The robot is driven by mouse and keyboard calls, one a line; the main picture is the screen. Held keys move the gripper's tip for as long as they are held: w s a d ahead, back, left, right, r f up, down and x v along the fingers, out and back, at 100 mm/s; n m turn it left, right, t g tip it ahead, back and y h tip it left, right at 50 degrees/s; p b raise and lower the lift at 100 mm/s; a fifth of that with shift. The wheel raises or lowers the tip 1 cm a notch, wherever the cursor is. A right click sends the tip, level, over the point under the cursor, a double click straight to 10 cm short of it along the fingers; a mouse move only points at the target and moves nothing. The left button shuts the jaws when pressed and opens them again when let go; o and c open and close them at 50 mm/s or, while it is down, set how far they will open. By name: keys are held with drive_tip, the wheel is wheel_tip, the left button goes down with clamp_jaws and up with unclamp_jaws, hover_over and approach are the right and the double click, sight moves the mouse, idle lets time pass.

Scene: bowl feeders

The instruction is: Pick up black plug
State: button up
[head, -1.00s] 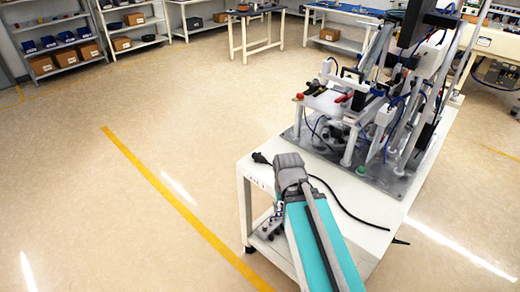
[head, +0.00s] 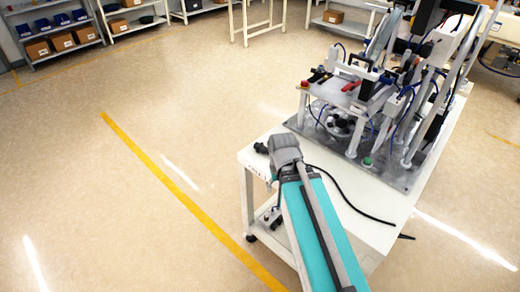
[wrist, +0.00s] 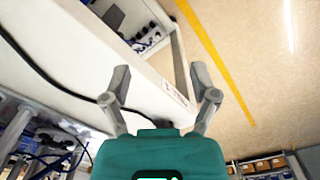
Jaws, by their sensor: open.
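The black plug (head: 261,148) lies at the near-left corner of the white table (head: 385,232), just left of my grey wrist in the head view. Its black cable (head: 345,203) runs right across the tabletop.
A machine with frames, tubes and a metal base plate (head: 398,178) fills the table's far part. A lower shelf with small items (wrist: 140,35) shows under the tabletop. The floor to the left, with a yellow line (head: 165,190), is clear. Shelves (head: 62,40) stand far off.

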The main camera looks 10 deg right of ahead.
sight(262, 146)
drive_tip(key=shift+o, duration=0.5)
drive_tip(key=w+r+n+p, duration=0.2)
drive_tip(key=w+n, duration=0.2)
drive_tip(key=w, duration=1)
drive_tip(key=w+r+n+p, duration=0.2)
drive_tip(key=w+n, duration=0.3)
drive_tip(key=w, duration=1)
drive_tip(key=shift+w+a, duration=0.15)
drive_tip(key=shift+w, duration=0.1)
drive_tip(key=shift+f, duration=0.2)
wheel_tip(262, 146, down, 8)
drive_tip(key=b, duration=0.8)
drive_tip(key=shift+f+b, duration=0.2)
drive_tip(key=shift+b, duration=0.2)
drive_tip(key=shift+s+f+b, duration=0.15)
drive_tip(key=shift+f+b, duration=2.45)
clamp_jaws()
